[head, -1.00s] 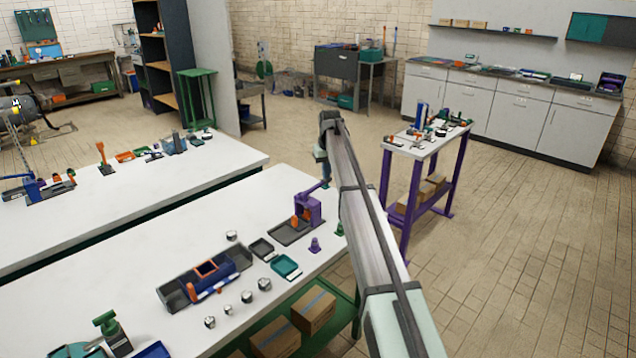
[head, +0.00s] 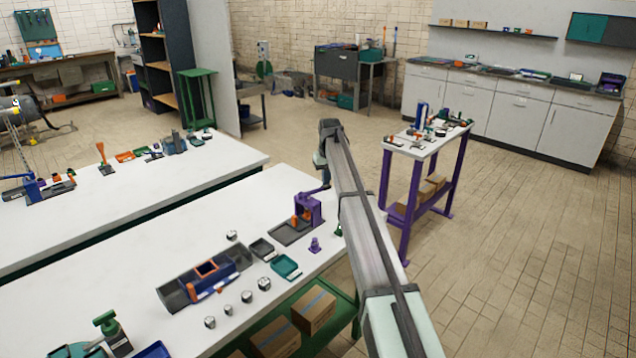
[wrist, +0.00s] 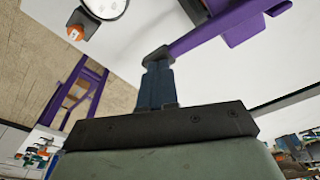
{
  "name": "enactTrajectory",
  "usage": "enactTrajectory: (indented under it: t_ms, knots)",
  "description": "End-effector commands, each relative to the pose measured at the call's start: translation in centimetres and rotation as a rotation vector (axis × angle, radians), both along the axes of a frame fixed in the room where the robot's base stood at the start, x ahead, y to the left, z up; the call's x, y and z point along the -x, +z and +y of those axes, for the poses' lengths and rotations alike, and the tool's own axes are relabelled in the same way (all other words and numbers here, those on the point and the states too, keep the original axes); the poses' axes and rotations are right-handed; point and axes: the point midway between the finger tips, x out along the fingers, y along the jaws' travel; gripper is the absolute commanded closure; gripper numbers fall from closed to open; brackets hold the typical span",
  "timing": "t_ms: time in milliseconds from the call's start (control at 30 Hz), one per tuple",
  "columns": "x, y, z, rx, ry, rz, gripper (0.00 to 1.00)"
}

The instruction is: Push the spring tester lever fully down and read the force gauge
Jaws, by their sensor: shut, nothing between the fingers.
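The spring tester (head: 309,207) is a purple frame with an orange part on a dark base, near the right edge of the front white bench. Its purple lever (wrist: 215,25) reaches across the top of the wrist view and ends in a dark knob. My gripper (wrist: 157,65) is shut and empty, with its fingertips at that knob, seemingly touching it. A round white dial (wrist: 104,5), likely the force gauge, is cut off at the top of the wrist view; no reading can be made out. In the head view my arm hides most of the gripper.
A teal tray (head: 286,266), a dark tray (head: 262,248) and a small purple piece (head: 315,245) lie near the tester. A blue and orange fixture (head: 207,279) and several metal cylinders stand farther left. A purple-legged table (head: 427,142) stands behind my arm.

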Motion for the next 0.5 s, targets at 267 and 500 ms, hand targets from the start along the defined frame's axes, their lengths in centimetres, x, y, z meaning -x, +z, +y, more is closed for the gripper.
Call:
enactTrajectory:
  t_ms: [267,500]
  knots:
    - [0.0,-0.9,0.0,0.001,0.000,0.002,1.00]
    - [0.0,-1.6,-0.1,0.001,0.000,0.001,1.00]
